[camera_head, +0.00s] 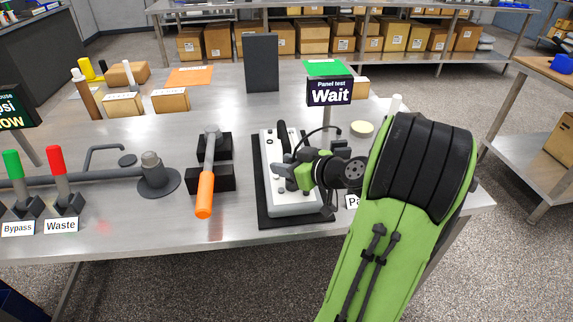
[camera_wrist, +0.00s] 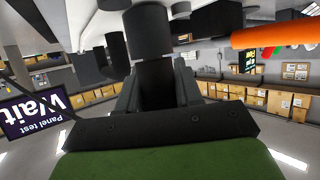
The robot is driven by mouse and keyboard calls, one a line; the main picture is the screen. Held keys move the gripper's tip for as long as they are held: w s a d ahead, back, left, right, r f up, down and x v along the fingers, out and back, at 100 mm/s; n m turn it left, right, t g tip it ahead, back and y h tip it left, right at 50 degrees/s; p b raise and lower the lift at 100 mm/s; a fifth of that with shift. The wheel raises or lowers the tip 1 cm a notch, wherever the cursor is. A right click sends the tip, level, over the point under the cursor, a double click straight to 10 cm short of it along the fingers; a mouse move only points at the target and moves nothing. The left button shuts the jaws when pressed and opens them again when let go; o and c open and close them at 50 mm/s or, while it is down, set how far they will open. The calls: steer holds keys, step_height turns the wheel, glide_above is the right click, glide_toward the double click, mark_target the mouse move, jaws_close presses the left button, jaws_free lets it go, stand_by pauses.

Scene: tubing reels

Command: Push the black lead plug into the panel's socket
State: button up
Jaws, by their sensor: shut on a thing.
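The panel (camera_head: 283,205) is a light grey box on a dark base, on the steel table in the head view. My gripper (camera_head: 288,173) is low over the panel's middle and right part, pointing left. In the wrist view my gripper (camera_wrist: 158,88) is shut on a black cylindrical piece, the lead plug (camera_wrist: 150,32), which stands out beyond the fingers. In the head view my gripper and wrist cover most of the plug. A thin black lead (camera_head: 318,129) arcs over behind the wrist. I cannot make out the socket or whether the plug touches it.
A sign (camera_head: 330,92) reading "Panel test Wait" stands behind the panel. An orange-handled tool (camera_head: 205,193) rests on black blocks to the left. A dark upright block (camera_head: 261,62) is at the back. Pipework (camera_head: 100,175) lies further left. Bare table shows in front of the panel.

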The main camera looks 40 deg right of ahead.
steer(key=shift+f, duration=0.2)
steer(key=o, duration=1.1)
steer(key=p+v, duration=0.2)
steer(key=v, duration=1.4)
steer(key=shift+p, duration=0.4)
steer(key=shift+w+f, duration=0.1)
